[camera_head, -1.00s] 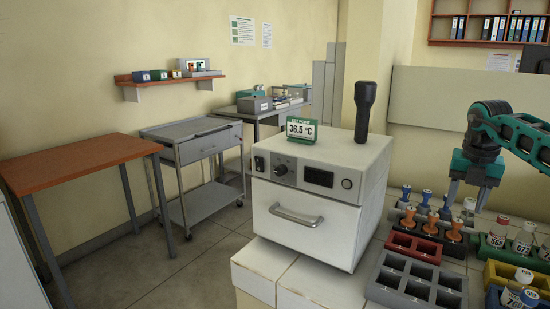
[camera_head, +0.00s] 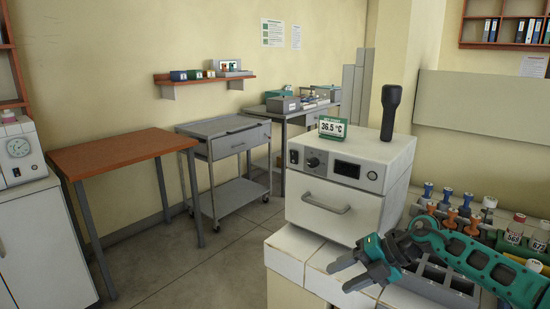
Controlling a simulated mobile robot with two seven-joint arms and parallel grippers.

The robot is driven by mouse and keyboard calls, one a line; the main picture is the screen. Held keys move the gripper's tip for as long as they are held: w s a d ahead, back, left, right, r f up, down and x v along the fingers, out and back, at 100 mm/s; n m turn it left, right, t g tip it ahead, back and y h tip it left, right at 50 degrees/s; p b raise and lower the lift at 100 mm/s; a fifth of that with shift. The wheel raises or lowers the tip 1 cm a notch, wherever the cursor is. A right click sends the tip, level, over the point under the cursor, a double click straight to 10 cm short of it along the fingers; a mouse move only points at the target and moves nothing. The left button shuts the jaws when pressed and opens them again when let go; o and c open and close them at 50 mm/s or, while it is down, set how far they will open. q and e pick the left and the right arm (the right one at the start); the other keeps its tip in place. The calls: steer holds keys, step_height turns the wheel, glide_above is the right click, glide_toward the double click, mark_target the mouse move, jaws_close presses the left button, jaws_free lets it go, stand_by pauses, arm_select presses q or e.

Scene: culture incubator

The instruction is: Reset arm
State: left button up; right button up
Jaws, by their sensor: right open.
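My right gripper (camera_head: 347,277) is open and empty. It hangs over the white bench top in front of the incubator, at the lower right, with its fingers pointing left. My teal right arm (camera_head: 470,255) comes in from the right and covers part of the racks. The white incubator (camera_head: 345,178) stands behind the gripper with its door shut. A green-framed display on its top reads 36.5 °C (camera_head: 332,127). A black handheld device (camera_head: 390,112) stands upright on the incubator. My left gripper is not in view.
Racks with several capped vials (camera_head: 465,212) stand right of the incubator, close behind my arm. A grey empty rack (camera_head: 436,277) lies partly under the arm. A wooden table (camera_head: 118,152) and a grey trolley (camera_head: 222,135) stand at left. Floor between is clear.

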steer(key=s+a+m+t+y+p, duration=0.1)
steer(key=s+a+m+t+y, duration=0.25)
steer(key=a, duration=0.25)
steer(key=s+a+m+t+y, duration=0.3)
steer(key=s+a+m, duration=0.15)
steer(key=a, duration=0.25)
steer(key=s+d+f+m+t+h+p, duration=0.1)
steer(key=s+d+f+m+h, duration=0.6)
steer(key=s+m, duration=0.2)
steer(key=s+d+f+m+t+h+p, duration=0.1)
steer(key=s+d+f+m+h, duration=0.6)
steer(key=m, duration=0.5)
steer(key=shift+s+m, duration=0.3)
steer(key=shift+s, duration=0.75)
steer(key=shift+d, duration=0.15)
steer(key=shift+c, duration=0.8)
